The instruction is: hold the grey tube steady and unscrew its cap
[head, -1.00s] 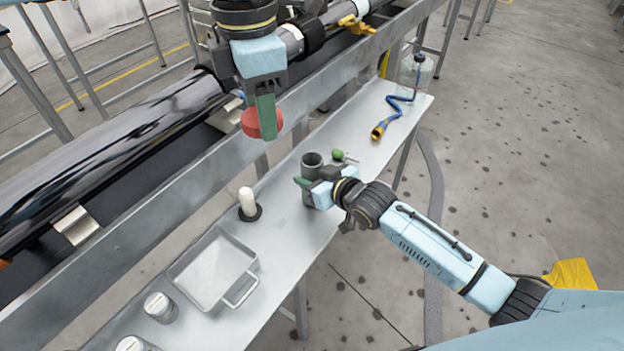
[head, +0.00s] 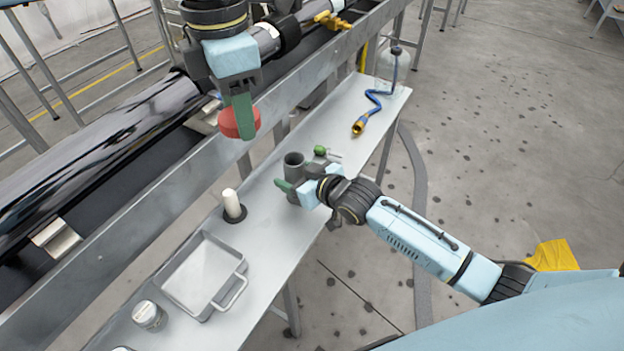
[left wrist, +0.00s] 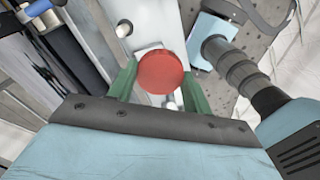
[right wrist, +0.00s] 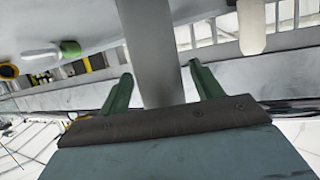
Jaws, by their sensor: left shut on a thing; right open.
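The grey tube (head: 294,168) stands upright on the metal bench, and its dark open top shows in the head view. My right gripper (head: 290,190) is open at bench level with the tube (right wrist: 150,45) between its fingers. In the right wrist view there are gaps between both fingers (right wrist: 160,80) and the tube. The round red cap (head: 229,123) is off the tube. My left gripper (head: 242,118) is shut on it, holding it up in the air, left of and above the tube. In the left wrist view the cap (left wrist: 160,72) sits between the green fingers (left wrist: 158,85).
A white cylinder on a black base (head: 232,206), a metal tray (head: 237,268) and a jar (head: 147,314) stand to the left. A small green-ended item (head: 320,151) lies behind the tube. A blue hose (head: 372,102) lies further back. A large glossy dark cylinder (head: 95,150) runs behind the bench.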

